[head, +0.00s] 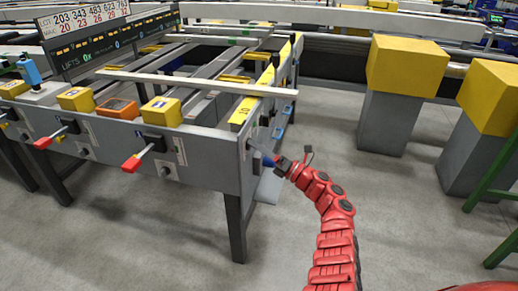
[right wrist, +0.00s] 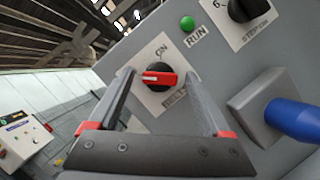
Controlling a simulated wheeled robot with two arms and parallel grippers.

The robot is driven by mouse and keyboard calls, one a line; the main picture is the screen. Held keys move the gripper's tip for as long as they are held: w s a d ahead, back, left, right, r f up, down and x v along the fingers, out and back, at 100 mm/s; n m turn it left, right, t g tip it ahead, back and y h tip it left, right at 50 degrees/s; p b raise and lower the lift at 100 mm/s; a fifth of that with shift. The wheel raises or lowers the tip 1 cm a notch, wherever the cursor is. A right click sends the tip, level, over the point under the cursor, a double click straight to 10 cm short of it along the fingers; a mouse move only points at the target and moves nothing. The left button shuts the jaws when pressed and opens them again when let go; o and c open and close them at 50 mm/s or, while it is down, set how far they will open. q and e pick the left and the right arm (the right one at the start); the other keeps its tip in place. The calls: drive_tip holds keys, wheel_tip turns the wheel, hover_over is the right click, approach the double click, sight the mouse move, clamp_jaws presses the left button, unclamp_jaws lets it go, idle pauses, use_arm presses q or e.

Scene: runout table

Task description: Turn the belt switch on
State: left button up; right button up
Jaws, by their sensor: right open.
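The belt switch (right wrist: 160,77) is a round black knob with a red bar on a white plate in the right wrist view. The bar lies nearly level across the picture, with a white mark toward its left end. The word ON is printed above the knob, and lower lettering is partly hidden. My right gripper (right wrist: 157,84) is open, its two fingers on either side of the knob; I cannot tell whether they touch it. In the head view the right gripper (head: 279,163) is at the table's right end, where the switch is too small to make out. My left gripper is not in view.
A green RUN lamp (right wrist: 187,23) and a black step knob (right wrist: 247,8) sit above the switch. A blue handle (right wrist: 293,118) sticks out close to the right finger. Yellow-topped grey posts (head: 405,70) stand right of the runout table (head: 212,160), with open floor between.

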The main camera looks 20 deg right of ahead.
clamp_jaws()
drive_tip(key=m+g+h+p, duration=0.1)
drive_tip(key=m+p, duration=0.4)
drive_tip(key=p, duration=0.1)
drive_tip(key=m+g+h+p, duration=0.1)
drive_tip(key=m+g+p, duration=0.1)
drive_tip(key=m+p, duration=0.4)
drive_tip(key=r+m+g+h+p, duration=0.1)
drive_tip(key=m+h+p, duration=0.1)
drive_tip(key=m+p, duration=0.4)
drive_tip(key=shift+g+p, duration=0.3)
drive_tip(key=shift+p, duration=0.3)
drive_tip(key=shift+f, duration=0.15)
idle(0.5)
unclamp_jaws()
